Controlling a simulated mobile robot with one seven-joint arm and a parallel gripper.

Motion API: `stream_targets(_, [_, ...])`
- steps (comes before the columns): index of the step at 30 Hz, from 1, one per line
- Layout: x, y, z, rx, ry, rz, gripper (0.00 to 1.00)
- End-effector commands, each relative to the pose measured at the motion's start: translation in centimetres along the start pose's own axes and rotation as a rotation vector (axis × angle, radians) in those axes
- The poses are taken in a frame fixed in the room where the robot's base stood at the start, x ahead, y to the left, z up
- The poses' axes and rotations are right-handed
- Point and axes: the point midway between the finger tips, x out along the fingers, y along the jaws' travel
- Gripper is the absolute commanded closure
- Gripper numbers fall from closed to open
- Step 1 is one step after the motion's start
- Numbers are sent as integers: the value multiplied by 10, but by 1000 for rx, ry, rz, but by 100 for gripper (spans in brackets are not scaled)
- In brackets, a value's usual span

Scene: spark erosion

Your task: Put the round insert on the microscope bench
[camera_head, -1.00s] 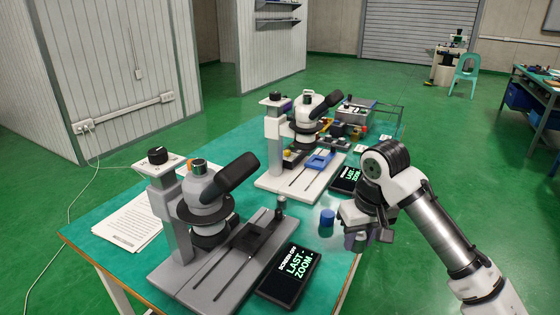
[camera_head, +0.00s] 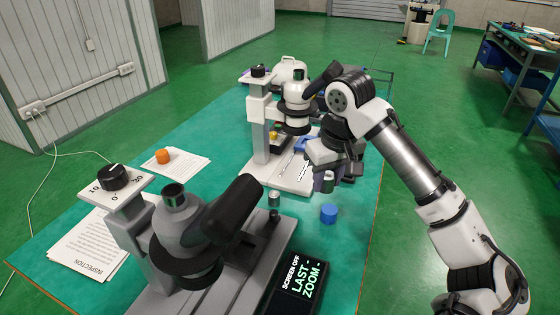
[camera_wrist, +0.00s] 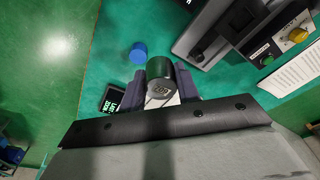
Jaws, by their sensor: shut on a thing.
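I cannot tell how high the insert is above the top.
A blue round piece (camera_head: 329,213) stands on the bench close to the gripper. The grey front microscope (camera_head: 180,230) and a dark screen device (camera_head: 300,284) fill the near side. Clear bench top lies right of the blue piece.

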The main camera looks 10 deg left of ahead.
Motion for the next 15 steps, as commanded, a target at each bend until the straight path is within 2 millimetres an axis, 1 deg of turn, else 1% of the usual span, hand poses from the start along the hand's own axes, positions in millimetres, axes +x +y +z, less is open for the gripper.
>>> stream_targets(5, [37, -1, 6, 1, -1, -8, 100])
stream_targets(12, [99, -1, 16, 2, -1, -8, 100])
stream_targets(15, [123, -1, 19, 3, 0, -6, 100])
